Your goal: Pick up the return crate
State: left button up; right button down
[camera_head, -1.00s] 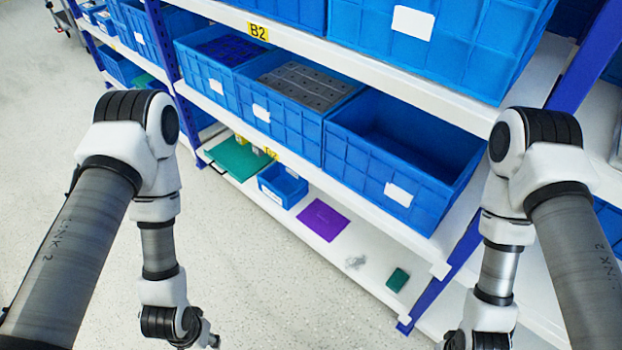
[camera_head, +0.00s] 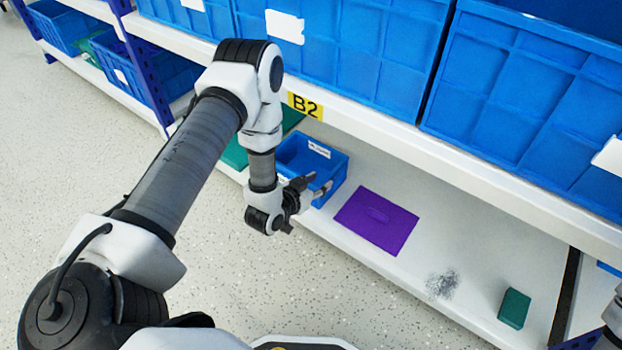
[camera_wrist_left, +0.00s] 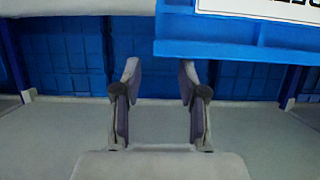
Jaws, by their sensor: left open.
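The return crate appears to be the small blue crate (camera_head: 334,166) with a white label, standing open-topped on the white lower shelf. My left gripper (camera_head: 318,184) is at its near right side, overlapping part of it in the head view, with open fingers. In the left wrist view the left gripper (camera_wrist_left: 160,70) is open and empty. A blue crate wall with a white label (camera_wrist_left: 205,30) shows ahead of it, above and to the right. Contact cannot be told.
A purple mat (camera_head: 376,221), a grey speckled patch (camera_head: 442,285) and a green block (camera_head: 514,308) lie on the lower shelf. A green sheet (camera_head: 236,155) is left of the crate. Large blue bins (camera_head: 345,60) fill the shelf above. The speckled floor (camera_head: 80,160) is clear.

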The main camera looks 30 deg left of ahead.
aim_at(331, 174)
pick_arm(q)
jog(key=b+x, duration=0.4)
jog(key=x, duration=0.1)
jog(key=shift+w+f, duration=0.25)
jog(key=shift+w, duration=0.05)
jog(key=shift+w+d, duration=0.1)
jog(key=shift+w, duration=0.25)
jog(key=shift+r, duration=0.1)
grip_shut()
